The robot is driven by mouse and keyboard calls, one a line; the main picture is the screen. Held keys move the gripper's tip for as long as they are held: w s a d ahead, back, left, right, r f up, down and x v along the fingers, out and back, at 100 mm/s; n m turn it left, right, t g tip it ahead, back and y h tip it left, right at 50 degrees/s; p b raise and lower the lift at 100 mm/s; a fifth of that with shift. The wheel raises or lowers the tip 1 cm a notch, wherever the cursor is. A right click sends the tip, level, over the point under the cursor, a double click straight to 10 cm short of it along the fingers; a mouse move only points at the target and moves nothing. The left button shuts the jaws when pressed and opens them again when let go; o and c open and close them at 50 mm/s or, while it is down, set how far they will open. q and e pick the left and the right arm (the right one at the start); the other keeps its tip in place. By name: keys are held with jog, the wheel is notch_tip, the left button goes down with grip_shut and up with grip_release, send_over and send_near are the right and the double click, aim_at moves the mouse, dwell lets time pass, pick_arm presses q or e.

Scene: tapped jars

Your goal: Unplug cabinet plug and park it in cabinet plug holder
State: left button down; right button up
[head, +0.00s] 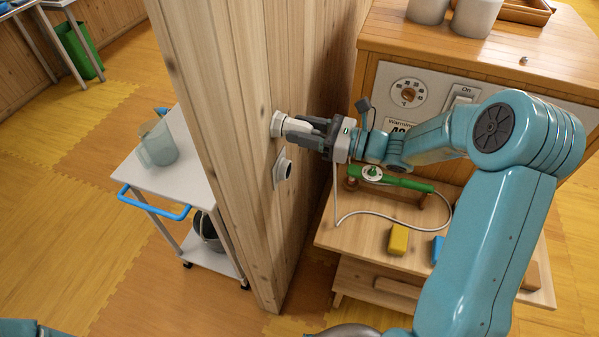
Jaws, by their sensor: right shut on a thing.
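My right gripper (298,128) is shut on a pale plug (296,127), mostly hidden between its fingers. The plug is at an upper round white fitting (278,123) on the side face of the wooden wall. I cannot tell whether it is seated in the fitting or just in front of it. Below it, a second pale fitting (279,172) with a dark round opening is empty. I cannot tell which fitting is the socket and which the holder. A white cord (336,195) hangs from below the gripper. My left gripper is not in view.
The wooden cabinet (375,35) with a dial and On switch stands behind my right arm. A low wooden bench (365,238) holds a green tool (400,182) and a yellow block (398,239). A white cart (190,170) stands left of the wall.

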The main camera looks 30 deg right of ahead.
jog(key=o, duration=1.2)
jog(key=shift+c, duration=0.8)
jog(key=shift+s, duration=0.1)
jog(key=shift+v, duration=2.2)
